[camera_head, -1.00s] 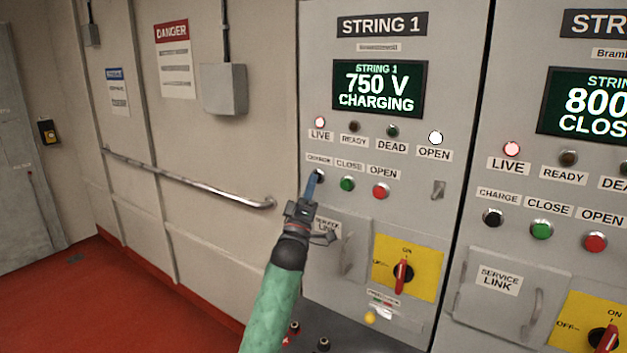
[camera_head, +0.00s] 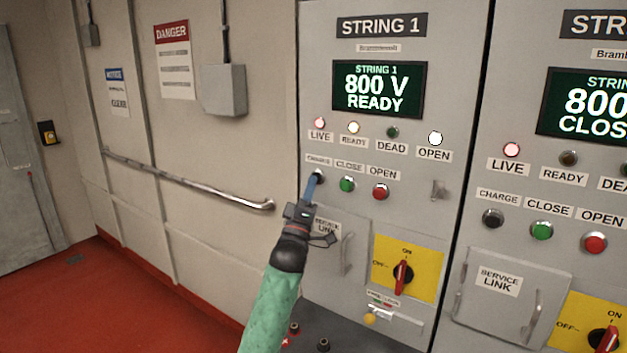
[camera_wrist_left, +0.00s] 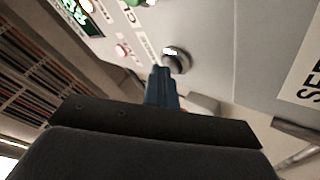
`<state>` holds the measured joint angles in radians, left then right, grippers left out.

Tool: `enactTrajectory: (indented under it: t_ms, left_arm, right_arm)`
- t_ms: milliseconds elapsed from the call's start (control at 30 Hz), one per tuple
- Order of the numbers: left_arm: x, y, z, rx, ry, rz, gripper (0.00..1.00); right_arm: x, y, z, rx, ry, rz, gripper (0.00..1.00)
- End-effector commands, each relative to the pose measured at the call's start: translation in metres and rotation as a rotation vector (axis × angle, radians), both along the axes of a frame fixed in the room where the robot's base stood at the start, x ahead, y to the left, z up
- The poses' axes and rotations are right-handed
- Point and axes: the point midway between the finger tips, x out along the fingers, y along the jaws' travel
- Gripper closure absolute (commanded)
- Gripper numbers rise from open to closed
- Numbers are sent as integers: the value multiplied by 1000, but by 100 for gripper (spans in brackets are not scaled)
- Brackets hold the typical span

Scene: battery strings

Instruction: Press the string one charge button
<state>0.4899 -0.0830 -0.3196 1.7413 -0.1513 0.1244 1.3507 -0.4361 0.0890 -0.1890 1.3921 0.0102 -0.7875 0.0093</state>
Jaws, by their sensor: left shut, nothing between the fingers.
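The string one charge button (camera_head: 319,177) is a dark round button under the CHARGE label, left of the green close button (camera_head: 347,184) and the red open button (camera_head: 381,191). My left gripper (camera_head: 314,177) is shut and empty, its blue fingertips at the charge button and partly covering it. In the left wrist view the fingertips (camera_wrist_left: 163,72) point at the button (camera_wrist_left: 176,60) and reach its lower edge; I cannot tell whether they press it. The string 1 display (camera_head: 379,89) reads 800 V READY. The live, ready and open lamps are lit. My right gripper is not in view.
The string 2 panel (camera_head: 520,240) stands to the right with its own buttons. Below the buttons are a service link door (camera_head: 340,252) and a yellow rotary switch (camera_head: 406,268). A handrail (camera_head: 190,182) runs along the left wall.

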Motion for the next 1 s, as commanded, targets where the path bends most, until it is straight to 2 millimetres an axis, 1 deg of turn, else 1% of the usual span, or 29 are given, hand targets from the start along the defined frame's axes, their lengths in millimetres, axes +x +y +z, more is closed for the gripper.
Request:
enactTrajectory:
  t_ms: [600,800,1000]
  left_arm:
    - [-40,29,0,0,0,0,100]
    - [-47,34,0,0,0,0,100]
    - [-47,35,0,0,0,0,100]
  right_arm:
    - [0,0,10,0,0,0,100]
    - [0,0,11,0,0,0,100]
    - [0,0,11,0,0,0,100]
